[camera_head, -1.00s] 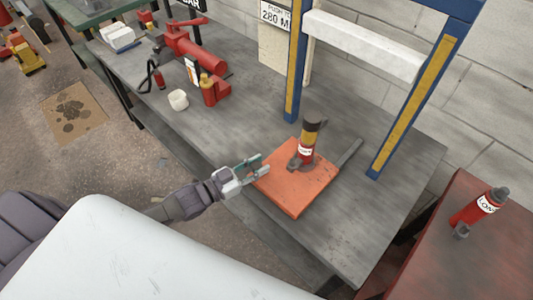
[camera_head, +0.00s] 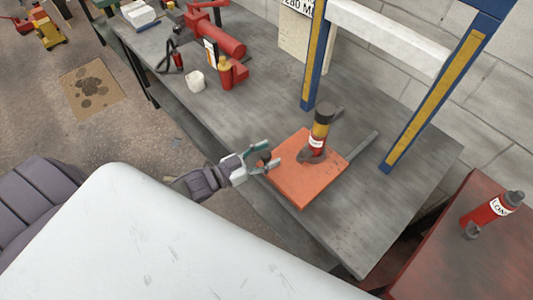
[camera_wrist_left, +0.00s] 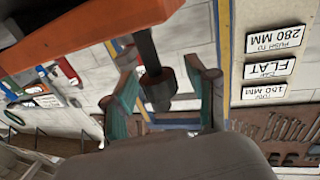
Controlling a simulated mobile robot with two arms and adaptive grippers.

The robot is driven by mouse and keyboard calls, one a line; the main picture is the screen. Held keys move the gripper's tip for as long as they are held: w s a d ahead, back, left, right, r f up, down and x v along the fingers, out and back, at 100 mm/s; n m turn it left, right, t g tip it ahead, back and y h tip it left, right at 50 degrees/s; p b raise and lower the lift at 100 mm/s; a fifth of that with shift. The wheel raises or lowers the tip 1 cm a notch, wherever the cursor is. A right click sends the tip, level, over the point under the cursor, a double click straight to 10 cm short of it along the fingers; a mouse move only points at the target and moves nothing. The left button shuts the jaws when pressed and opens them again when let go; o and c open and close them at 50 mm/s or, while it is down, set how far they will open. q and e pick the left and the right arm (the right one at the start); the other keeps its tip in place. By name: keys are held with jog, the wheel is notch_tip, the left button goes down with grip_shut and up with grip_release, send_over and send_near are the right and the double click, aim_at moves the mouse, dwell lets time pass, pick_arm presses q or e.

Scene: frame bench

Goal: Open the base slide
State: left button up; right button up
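The base slide is an orange plate (camera_head: 300,188) on dark rails (camera_head: 362,145) on the grey bench. Part of the rails shows bare behind it. A dark round knob (camera_head: 264,156) is at its left, near edge. It also shows on a stem in the left wrist view (camera_wrist_left: 158,88). My left gripper (camera_head: 270,154) is around the knob, fingers apart on either side. In the left wrist view a gap shows between the knob and the right-hand finger (camera_wrist_left: 212,98); contact at the left-hand finger (camera_wrist_left: 125,98) is unclear. My right gripper is not in view.
A red, yellow and black bottle jack (camera_head: 319,133) stands upright on the plate. A blue and yellow press frame (camera_head: 435,97) rises behind. Red equipment (camera_head: 215,38) and a white cup (camera_head: 196,81) are further left. A red cabinet (camera_head: 455,245) holds another red jack (camera_head: 490,210).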

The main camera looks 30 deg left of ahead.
pick_arm(q)
jog(key=v, duration=1.2)
dwell(0.3)
jog(key=s+a+f+n+g+y, duration=0.1)
jog(key=s+a+f+y, duration=0.15)
jog(key=f, duration=0.55)
jog(key=s+a+f+n+g+y, duration=0.1)
jog(key=f+g+y, duration=0.15)
jog(key=f, duration=0.55)
jog(key=s+a+f+n+g+y, duration=0.1)
jog(key=s+a+f+y, duration=0.15)
jog(key=f, duration=0.55)
jog(key=s+d+f+g, duration=0.3)
jog(key=s+f, duration=0.2)
jog(key=s, duration=0.2)
jog(key=s+d+f+g+y, duration=0.1)
jog(key=s+d+f+g, duration=0.2)
jog(key=s+f, duration=0.3)
jog(key=s+d+f+n+g+y, duration=0.1)
jog(key=s+d+f+g, duration=0.2)
jog(key=s+d+f, duration=0.2)
jog(key=s+f, duration=0.1)
jog(key=s, duration=0.2)
jog(key=shift+s, duration=0.25)
